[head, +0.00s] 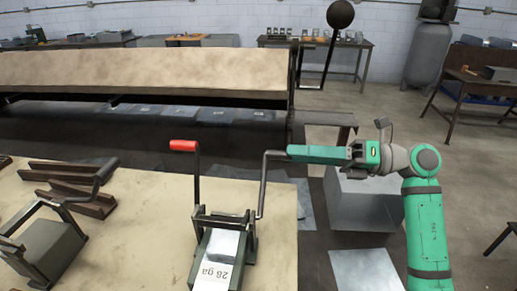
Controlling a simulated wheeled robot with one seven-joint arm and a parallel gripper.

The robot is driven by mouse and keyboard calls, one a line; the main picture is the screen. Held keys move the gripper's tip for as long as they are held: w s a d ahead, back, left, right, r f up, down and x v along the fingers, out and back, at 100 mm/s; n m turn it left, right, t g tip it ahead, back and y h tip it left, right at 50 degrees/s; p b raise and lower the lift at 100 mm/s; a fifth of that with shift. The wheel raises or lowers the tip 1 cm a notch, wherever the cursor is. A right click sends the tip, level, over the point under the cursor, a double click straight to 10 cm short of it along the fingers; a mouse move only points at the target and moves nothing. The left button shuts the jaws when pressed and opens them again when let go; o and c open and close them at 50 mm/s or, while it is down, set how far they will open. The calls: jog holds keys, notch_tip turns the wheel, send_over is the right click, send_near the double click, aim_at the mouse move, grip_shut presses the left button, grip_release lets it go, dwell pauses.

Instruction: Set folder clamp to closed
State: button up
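The folder (222,255) is a small dark green tool with a pale "28 ga" strip, on the bench at the bottom middle. A lever with a red grip (183,146) stands upright on its left side. A grey bent crank (263,185) rises on its right side. Which of these works the clamp cannot be told, nor can the state of its jaw. My gripper (354,152) is right of the crank, at its height. A long green piece (318,154) spans between them. Whether my fingers are open or hold anything is not clear.
The beige bench top (130,215) holds dark angle rails (78,195) and another clamp-like tool (45,245) at left. A large brake with a pale sheet (140,72) stands behind. A grey metal box (365,205) sits below my arm. Open floor lies at right.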

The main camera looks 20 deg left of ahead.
aim_at(269, 153)
jog(key=x, duration=0.9)
jog(key=shift+s+a, duration=0.2)
jog(key=shift+s, duration=0.15)
jog(key=shift+c, duration=0.6)
jog(key=shift+w, duration=0.1)
grip_shut()
